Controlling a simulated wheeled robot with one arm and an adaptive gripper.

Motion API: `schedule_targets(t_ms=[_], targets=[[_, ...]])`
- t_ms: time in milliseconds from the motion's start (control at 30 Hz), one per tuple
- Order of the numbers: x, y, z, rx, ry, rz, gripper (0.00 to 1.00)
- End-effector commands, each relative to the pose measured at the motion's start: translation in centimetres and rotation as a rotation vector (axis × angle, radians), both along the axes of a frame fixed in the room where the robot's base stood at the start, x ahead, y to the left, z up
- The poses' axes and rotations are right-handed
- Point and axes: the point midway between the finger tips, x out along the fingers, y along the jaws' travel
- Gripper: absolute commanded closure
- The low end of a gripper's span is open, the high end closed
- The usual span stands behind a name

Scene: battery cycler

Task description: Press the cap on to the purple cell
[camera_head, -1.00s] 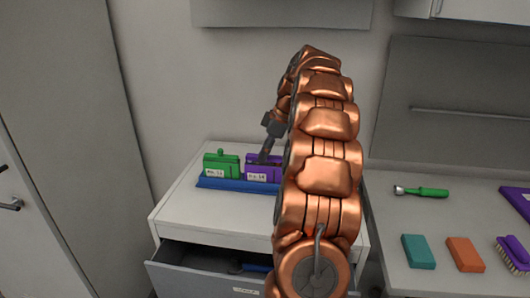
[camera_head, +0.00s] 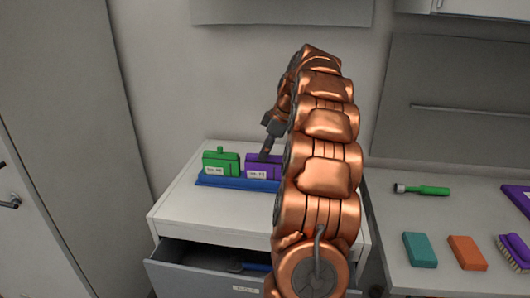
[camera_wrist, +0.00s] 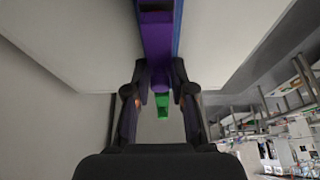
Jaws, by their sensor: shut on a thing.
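The purple cell (camera_head: 257,167) stands upright with a white label in a blue tray (camera_head: 232,183) on the white cabinet top. My gripper (camera_head: 265,156) points down at the top of the purple cell. In the wrist view, my gripper (camera_wrist: 158,88) is shut on a small purple piece (camera_wrist: 160,80), which looks like the cap. It lines up with the purple cell (camera_wrist: 157,38) and seems to touch it. I cannot tell how far the cap sits on the cell. My arm hides the tray's right end.
A green cell (camera_head: 221,164) with a small knob on top stands left of the purple one. An open drawer (camera_head: 205,277) juts out below. The right-hand bench holds a green-handled tool (camera_head: 422,191), a teal block (camera_head: 420,250), an orange block (camera_head: 467,253) and a purple brush (camera_head: 514,254).

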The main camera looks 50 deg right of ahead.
Motion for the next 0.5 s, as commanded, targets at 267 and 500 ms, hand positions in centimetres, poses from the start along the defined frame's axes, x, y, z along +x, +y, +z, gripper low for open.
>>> schedule_targets(t_ms=[267,500], targets=[[0.0,0.0,0.01,0.0,0.0,0.0,0.96],[0.0,0.0,0.01,0.001,-0.001,0.0,0.58]])
